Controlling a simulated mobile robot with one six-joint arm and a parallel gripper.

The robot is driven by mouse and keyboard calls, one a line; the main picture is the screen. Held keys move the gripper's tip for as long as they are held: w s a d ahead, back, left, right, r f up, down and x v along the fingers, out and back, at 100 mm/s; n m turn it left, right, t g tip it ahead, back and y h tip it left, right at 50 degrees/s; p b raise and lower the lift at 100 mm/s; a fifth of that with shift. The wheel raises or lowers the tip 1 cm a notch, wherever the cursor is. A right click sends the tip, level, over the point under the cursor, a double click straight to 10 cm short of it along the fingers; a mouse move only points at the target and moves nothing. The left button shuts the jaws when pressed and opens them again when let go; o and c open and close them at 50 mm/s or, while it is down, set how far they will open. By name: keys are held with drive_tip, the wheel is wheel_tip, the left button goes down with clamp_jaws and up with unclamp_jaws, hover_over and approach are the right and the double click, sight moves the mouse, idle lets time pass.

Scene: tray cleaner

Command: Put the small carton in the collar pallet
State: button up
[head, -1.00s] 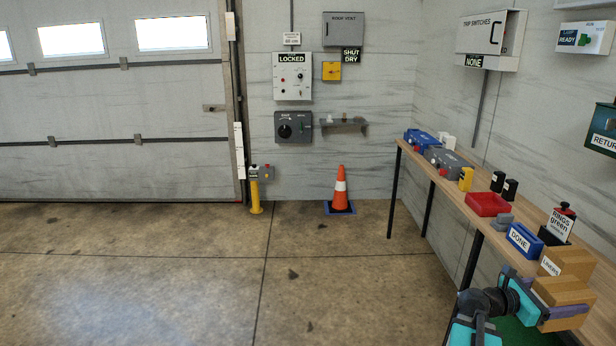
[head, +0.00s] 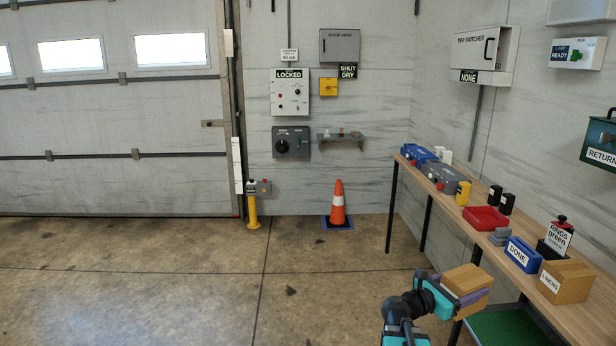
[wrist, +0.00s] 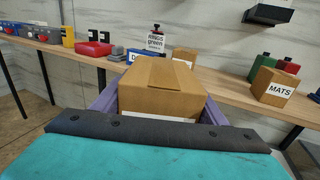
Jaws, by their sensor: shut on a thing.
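My gripper (head: 462,293) is shut on a small brown carton (head: 466,279), held up in front of the bench in the head view. In the wrist view the carton (wrist: 160,85) sits between the purple fingers, with part of a white label showing low on its near face. The collar pallet is not recognisable in any view.
The wooden bench (head: 590,318) runs along the right wall. On it stand a carton marked LINERS (head: 566,281), a blue DONE bin (head: 523,254) and a red tray (head: 486,218). The wrist view shows a MATS carton (wrist: 274,87). An orange cone (head: 338,206) stands on the floor, which is clear on the left.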

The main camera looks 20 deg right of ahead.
drive_tip(key=w+a+f+n+t+y, duration=0.1)
drive_tip(key=w+a+n+t, duration=0.1)
drive_tip(key=w+a, duration=0.45)
drive_tip(key=w+a+f+n+t, duration=0.1)
drive_tip(key=w+a+t, duration=0.2)
drive_tip(key=a, duration=0.7)
drive_tip(key=w+a+f+n+t+y, duration=0.15)
drive_tip(key=w+a, duration=0.25)
drive_tip(key=a, duration=0.5)
drive_tip(key=a+f+n+t+y, duration=0.1)
drive_tip(key=a+n+t, duration=0.1)
drive_tip(key=a, duration=2)
drive_tip(key=shift+s+t, duration=0.35)
drive_tip(key=shift+t, duration=0.1)
drive_tip(key=shift+f, duration=0.1)
drive_tip(key=shift+y, duration=0.25)
